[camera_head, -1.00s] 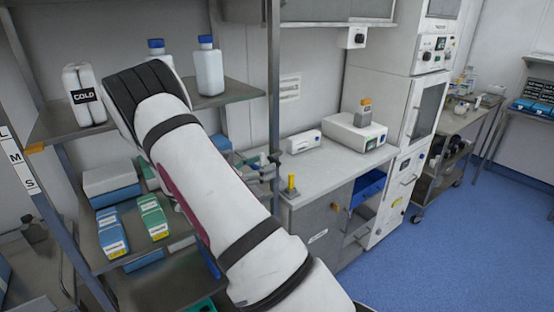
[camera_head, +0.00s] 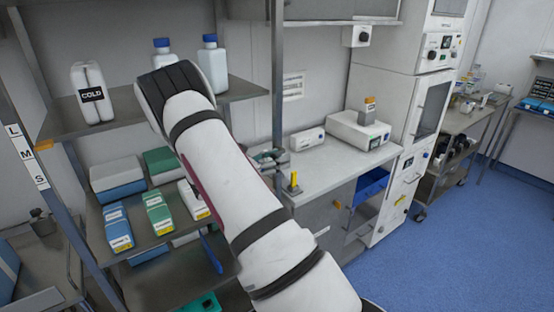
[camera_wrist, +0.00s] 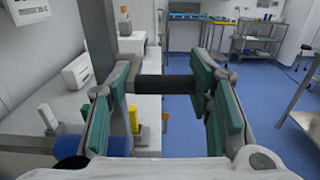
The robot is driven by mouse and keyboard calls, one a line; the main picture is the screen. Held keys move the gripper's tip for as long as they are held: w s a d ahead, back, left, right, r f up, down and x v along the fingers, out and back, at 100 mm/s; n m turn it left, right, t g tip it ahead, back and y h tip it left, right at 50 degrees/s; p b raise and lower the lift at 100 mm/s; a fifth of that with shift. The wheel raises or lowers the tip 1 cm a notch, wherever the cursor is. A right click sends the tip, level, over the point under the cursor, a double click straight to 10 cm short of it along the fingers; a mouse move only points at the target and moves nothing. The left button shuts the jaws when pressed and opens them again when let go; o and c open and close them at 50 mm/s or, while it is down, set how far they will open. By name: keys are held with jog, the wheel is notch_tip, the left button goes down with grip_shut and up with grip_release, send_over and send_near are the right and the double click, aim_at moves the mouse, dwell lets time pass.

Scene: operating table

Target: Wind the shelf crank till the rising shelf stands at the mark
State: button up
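My gripper (camera_wrist: 163,90) has its teal-padded fingers wide apart. A dark horizontal bar (camera_wrist: 165,83), perhaps the crank handle, spans the gap between them; I cannot tell whether the pads touch it. In the head view my arm hides most of the gripper and the crank. The shelf unit stands at left. Its upper shelf (camera_head: 130,115) bears white bottles, and a lower shelf (camera_head: 165,240) bears blue, green and white boxes. I cannot tell for sure which one rises.
Right of the shelves is a counter (camera_head: 330,165) with a white device (camera_head: 358,131) and a yellow-topped post (camera_head: 294,182) near its front edge. A tall white cabinet (camera_head: 390,95) stands beyond. Blue floor (camera_head: 470,240) is clear at right.

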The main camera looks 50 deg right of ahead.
aim_at(283, 150)
jog(key=shift+s+y, duration=0.3)
jog(key=shift+s, duration=0.05)
jog(key=y, duration=0.1)
jog(key=r+y+p, duration=0.1)
jog(key=shift+s+d+r+y, duration=0.15)
jog(key=shift+d+y, duration=0.05)
jog(key=shift+y, duration=0.2)
jog(key=y, duration=0.2)
jog(key=d+r+t+y, duration=0.1)
jog(key=y, duration=0.1)
jog(key=shift+s+r, duration=0.15)
jog(key=shift+r, duration=0.05)
jog(key=shift+s+d+r+t+y+p, duration=0.15)
jog(key=shift+d+t+y+p, duration=0.15)
jog(key=shift+y, duration=0.95)
jog(key=shift+s+d+r+t+y+p, duration=0.15)
jog(key=shift+d+t+y, duration=0.3)
jog(key=shift+y, duration=0.85)
jog(key=shift+s+d+r+t+y+p, duration=0.15)
jog(key=shift+d+t+y+p, duration=0.2)
jog(key=shift+y, duration=0.9)
jog(key=shift+d, duration=0.1)
jog(key=o, duration=1)
jog(key=shift+r, duration=0.1)
